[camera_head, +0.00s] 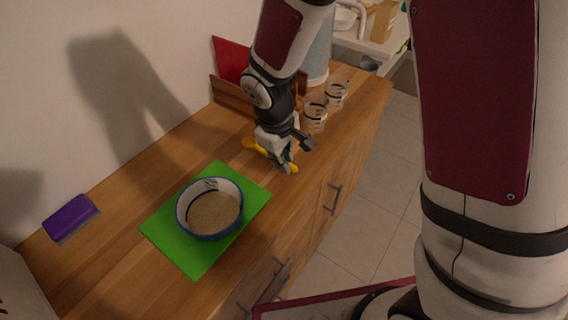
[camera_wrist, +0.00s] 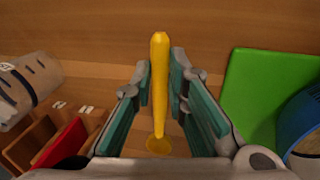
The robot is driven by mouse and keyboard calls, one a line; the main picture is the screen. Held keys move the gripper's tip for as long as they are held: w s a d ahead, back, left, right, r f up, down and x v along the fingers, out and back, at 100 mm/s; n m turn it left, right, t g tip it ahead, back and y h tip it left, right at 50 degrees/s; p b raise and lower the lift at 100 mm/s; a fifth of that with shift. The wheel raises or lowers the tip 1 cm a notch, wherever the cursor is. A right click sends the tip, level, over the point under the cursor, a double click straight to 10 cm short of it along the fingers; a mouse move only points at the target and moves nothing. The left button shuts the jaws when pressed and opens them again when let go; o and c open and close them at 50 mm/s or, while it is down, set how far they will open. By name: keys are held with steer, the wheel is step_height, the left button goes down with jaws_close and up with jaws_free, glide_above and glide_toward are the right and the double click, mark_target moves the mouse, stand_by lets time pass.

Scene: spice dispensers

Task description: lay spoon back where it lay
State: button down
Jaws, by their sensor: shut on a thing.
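A yellow spoon (camera_wrist: 159,95) is between the two fingers of my gripper (camera_wrist: 161,62) in the wrist view. Its handle points up the picture, and its rounded end is low between the fingers. My gripper is shut on it. In the head view my gripper (camera_head: 288,168) is low over the wooden counter, beyond and right of the green mat. One yellow end of the spoon (camera_head: 251,145) sticks out to its left. The rest is hidden by the gripper. I cannot tell whether the spoon touches the counter.
A blue-rimmed bowl (camera_head: 183,219) with brown contents stands on the green mat (camera_head: 192,264). Two clear dispensers with dark bands (camera_head: 315,113) (camera_head: 337,92) stand behind my gripper. A wooden rack with a red board (camera_head: 230,58) is at the back. A purple-backed object (camera_head: 70,217) lies far left.

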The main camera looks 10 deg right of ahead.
steer(key=shift+f, duration=1.2)
steer(key=shift+f, duration=0.1)
steer(key=c, duration=1.6)
jaws_free()
